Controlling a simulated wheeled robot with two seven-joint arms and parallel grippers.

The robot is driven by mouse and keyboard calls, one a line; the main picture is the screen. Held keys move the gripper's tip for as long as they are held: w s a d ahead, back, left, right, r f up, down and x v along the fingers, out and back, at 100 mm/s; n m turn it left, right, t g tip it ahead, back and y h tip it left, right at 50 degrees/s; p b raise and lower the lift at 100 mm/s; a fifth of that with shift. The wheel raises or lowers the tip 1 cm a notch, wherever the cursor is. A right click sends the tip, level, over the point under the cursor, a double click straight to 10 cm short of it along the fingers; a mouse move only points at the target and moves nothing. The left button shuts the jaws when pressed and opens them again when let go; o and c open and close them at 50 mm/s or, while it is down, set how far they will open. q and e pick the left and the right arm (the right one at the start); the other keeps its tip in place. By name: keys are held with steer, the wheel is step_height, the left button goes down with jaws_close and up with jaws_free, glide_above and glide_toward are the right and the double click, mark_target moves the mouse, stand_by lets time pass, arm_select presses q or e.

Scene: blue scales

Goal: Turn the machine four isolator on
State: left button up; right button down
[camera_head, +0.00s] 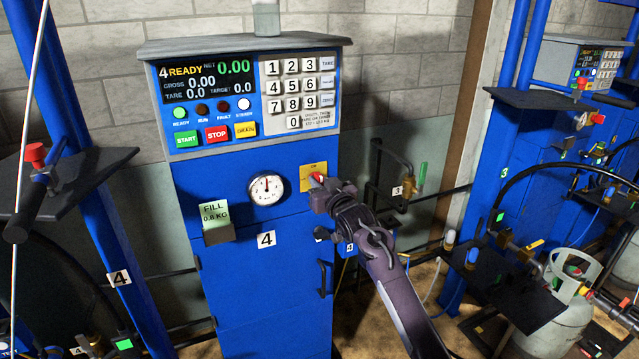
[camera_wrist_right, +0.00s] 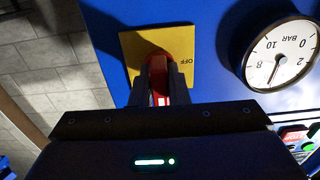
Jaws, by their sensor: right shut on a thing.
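The machine four isolator is a yellow plate (camera_head: 306,184) with a red handle (camera_head: 316,176) on the blue cabinet front (camera_head: 262,212), right of the round gauge. The top of the plate carries a small label. In the right wrist view the plate (camera_wrist_right: 133,48) shows an upside-down OFF mark beside the red handle (camera_wrist_right: 157,64). My right gripper (camera_head: 319,186) is at the plate, its fingers (camera_wrist_right: 160,88) closed around the handle, hiding part of it. The handle's exact angle is hard to tell. My left gripper is out of view.
The round gauge (camera_head: 266,189) sits close to the left of the isolator; a display and keypad panel (camera_head: 244,97) is above. A pipe with a green-handled valve (camera_head: 421,174) is on the wall to the right. Another blue machine (camera_head: 520,140) and a gas cylinder (camera_head: 550,325) stand farther right.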

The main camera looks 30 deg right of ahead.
steer(key=c, duration=1.4)
jaws_free()
steer(key=shift+s+f, duration=0.2)
steer(key=shift+s, duration=0.35)
steer(key=s+b, duration=0.2)
steer(key=s, duration=0.4)
steer(key=shift+s+a+r, duration=0.15)
steer(key=shift+s+a, duration=0.1)
steer(key=shift+s, duration=0.15)
